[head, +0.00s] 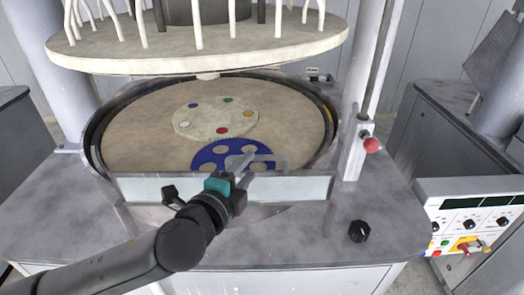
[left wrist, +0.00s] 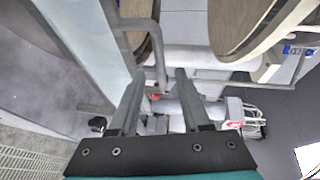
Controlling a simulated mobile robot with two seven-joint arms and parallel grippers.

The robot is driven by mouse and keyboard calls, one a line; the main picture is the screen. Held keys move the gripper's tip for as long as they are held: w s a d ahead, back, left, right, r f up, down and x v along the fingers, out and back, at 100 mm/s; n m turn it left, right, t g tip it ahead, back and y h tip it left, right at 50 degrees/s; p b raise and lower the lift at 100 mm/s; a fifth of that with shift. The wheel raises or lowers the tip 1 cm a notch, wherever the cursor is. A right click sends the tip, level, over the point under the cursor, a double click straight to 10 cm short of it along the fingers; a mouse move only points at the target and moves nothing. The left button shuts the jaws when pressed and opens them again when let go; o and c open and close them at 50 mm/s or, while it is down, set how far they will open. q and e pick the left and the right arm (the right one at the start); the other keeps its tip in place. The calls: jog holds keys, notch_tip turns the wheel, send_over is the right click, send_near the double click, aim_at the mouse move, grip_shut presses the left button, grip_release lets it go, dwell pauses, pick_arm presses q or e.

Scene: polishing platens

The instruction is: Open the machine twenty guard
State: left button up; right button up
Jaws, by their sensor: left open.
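The guard is a pale, clear-looking panel (head: 300,187) along the front edge of the round platen in the head view. A grey bar handle (head: 284,160) sits at its top edge, right of its middle. My left gripper (head: 245,162) is open at the left part of this handle. In the left wrist view the panel (left wrist: 88,40) runs down the left side, and the bent handle bar (left wrist: 158,50) comes down between the two open fingertips (left wrist: 157,74). I cannot tell whether the fingers touch it. My right gripper is not in view. I see no readable machine number.
The tan platen (head: 140,135) carries a blue toothed disc (head: 207,157) and a pale disc (head: 190,122) with coloured spots. A large round upper plate (head: 200,58) hangs above. A red knob (head: 372,145) is on the right post, a black knob (head: 359,231) on the deck, a control panel (head: 470,215) at right.

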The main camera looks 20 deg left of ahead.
aim_at(258, 157)
pick_arm(q)
jog(key=x, duration=0.8)
jog(key=shift+w+p, duration=0.4)
grip_shut()
dwell(1.1)
